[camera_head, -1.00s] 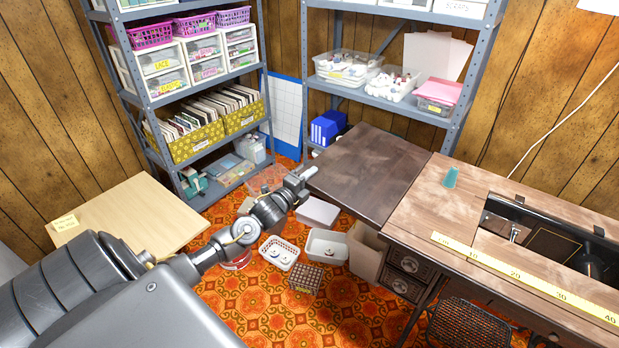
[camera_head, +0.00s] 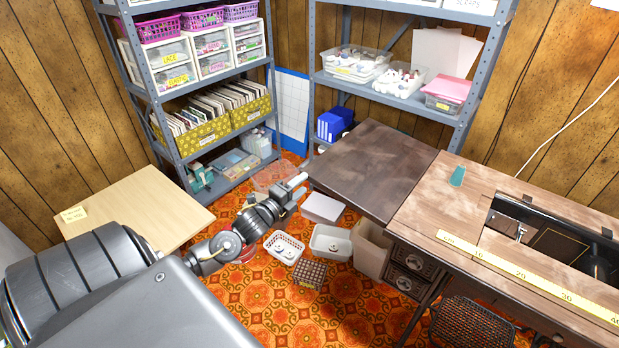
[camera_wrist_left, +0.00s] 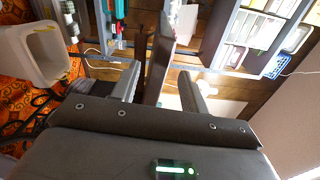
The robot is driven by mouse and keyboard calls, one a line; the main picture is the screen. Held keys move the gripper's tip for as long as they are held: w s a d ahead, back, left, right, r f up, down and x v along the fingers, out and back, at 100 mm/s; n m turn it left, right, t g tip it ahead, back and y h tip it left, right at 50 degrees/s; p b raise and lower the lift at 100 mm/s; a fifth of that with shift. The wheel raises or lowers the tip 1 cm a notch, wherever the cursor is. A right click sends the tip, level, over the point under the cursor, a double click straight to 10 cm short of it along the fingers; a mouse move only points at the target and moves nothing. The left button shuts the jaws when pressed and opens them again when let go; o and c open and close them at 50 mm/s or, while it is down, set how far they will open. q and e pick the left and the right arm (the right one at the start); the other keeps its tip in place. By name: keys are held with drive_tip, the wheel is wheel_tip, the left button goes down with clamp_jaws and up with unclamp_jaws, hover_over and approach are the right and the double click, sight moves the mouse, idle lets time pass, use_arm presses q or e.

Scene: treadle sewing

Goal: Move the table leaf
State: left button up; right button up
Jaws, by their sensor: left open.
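The dark brown table leaf (camera_head: 372,166) extends flat from the left end of the wooden sewing table (camera_head: 425,210). My left gripper (camera_head: 301,182) is at the leaf's left edge, with the arm reaching in from the lower left. In the left wrist view the leaf (camera_wrist_left: 163,55) appears as a narrow edge-on strip between the two spread fingers of the gripper (camera_wrist_left: 161,85). The fingers are apart, and I cannot tell whether either touches the leaf. My right gripper is not seen.
A white basket (camera_head: 284,247), a white bin (camera_head: 331,243) and a brown box (camera_head: 308,273) stand on the orange floor below the leaf. Metal shelves (camera_head: 270,75) stand behind; a pale board (camera_head: 140,210) is left.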

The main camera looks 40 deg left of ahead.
use_arm(q)
drive_tip(key=s, duration=0.3)
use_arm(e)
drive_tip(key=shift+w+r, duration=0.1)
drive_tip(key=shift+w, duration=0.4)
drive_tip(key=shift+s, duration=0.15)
